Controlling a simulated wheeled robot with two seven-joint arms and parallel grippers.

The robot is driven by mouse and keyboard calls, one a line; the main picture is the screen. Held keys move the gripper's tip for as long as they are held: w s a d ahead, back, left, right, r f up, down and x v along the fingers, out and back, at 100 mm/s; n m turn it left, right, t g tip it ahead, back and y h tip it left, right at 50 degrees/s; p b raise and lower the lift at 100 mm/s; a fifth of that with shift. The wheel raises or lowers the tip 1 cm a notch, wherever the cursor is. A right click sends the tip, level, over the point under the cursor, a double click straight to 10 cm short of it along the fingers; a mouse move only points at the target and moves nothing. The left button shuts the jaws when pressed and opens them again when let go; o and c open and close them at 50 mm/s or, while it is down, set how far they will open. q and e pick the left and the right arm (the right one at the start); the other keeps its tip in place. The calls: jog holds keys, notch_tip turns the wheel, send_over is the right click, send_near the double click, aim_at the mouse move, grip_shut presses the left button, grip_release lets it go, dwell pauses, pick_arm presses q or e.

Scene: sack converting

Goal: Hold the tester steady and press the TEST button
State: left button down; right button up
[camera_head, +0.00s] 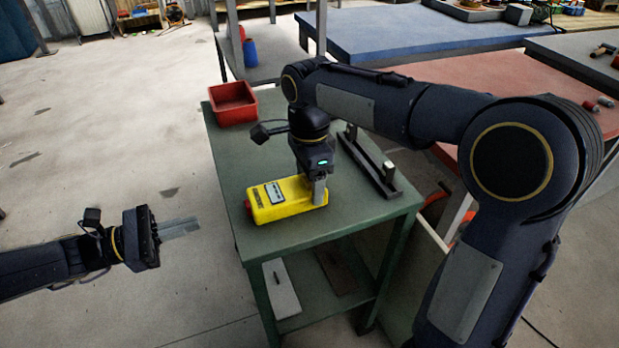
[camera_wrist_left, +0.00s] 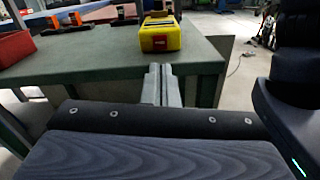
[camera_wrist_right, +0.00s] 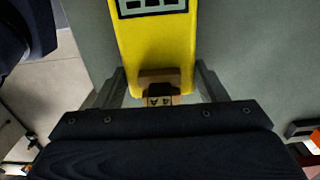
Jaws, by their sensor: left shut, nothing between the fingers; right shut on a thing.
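The yellow tester (camera_head: 286,199) lies on the green table (camera_head: 240,158) with a dark-framed display on top and a red button (camera_head: 247,204) on its left end. My right gripper (camera_head: 319,192) comes down from above and is shut on the tester's right end. In the right wrist view its fingers straddle the narrow end of the tester (camera_wrist_right: 150,45). My left gripper (camera_head: 197,226) is shut and empty, off the table's left edge, pointing toward the button end. In the left wrist view its closed fingers (camera_wrist_left: 161,72) are apart from the tester (camera_wrist_left: 168,38), with the red patch facing them.
A red bin (camera_head: 233,103) stands at the table's back left corner. A dark metal fixture (camera_head: 369,166) lies behind the tester on the right. A blue-topped table (camera_head: 420,35) and a red-topped table (camera_head: 480,85) stand beyond. The floor left of the green table is clear.

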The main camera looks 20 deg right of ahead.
pick_arm(q)
jog(key=a+f+m+t+y, duration=0.2)
jog(key=a+f+m+y, duration=0.3)
jog(key=f+m+y, duration=0.25)
jog(key=a+f+m+t+y, duration=0.2)
jog(key=a+f+m+y, duration=0.2)
jog(key=f+m+y, duration=0.3)
jog(key=w+r+m+t+h, duration=0.2)
jog(key=w+r+m+t, duration=0.1)
jog(key=r+m+t, duration=0.4)
jog(key=s+d+r+m+h, duration=0.4)
jog(key=d+r+m+h, duration=0.2)
jog(key=m, duration=0.5)
jog(key=shift+d+r+t, duration=0.3)
jog(key=shift+d+r, duration=0.65)
jog(key=shift+d, duration=0.05)
jog(key=shift+s+d, duration=0.1)
jog(key=shift+d, duration=0.05)
